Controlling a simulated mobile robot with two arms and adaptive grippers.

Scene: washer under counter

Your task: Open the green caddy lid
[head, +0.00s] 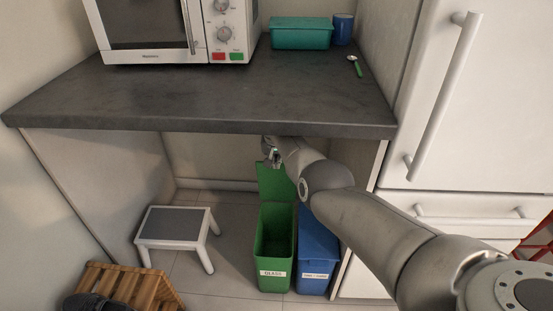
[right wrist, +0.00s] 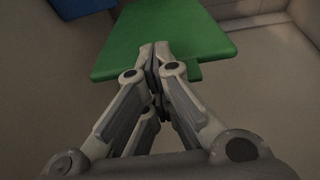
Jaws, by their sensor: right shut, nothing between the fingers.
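The green caddy (head: 274,245) stands on the floor under the counter, with a white "GLASS" label on its front. Its green lid (head: 276,184) is raised at the back, standing up, and the inside of the caddy shows from above. In the right wrist view the lid (right wrist: 184,30) is a flat green panel beyond my fingers. My right gripper (head: 272,158) is shut and empty, just above the lid in the head view. It also shows in the right wrist view (right wrist: 154,50), its fingertips overlapping the lid's edge; I cannot tell if they touch it. My left gripper is not in view.
A blue caddy (head: 316,262) stands right beside the green one, partly behind my right arm. A white step stool (head: 178,238) and a wooden rack (head: 125,285) are at left. The dark countertop (head: 200,100) overhangs, close above my gripper. A fridge (head: 480,120) is at right.

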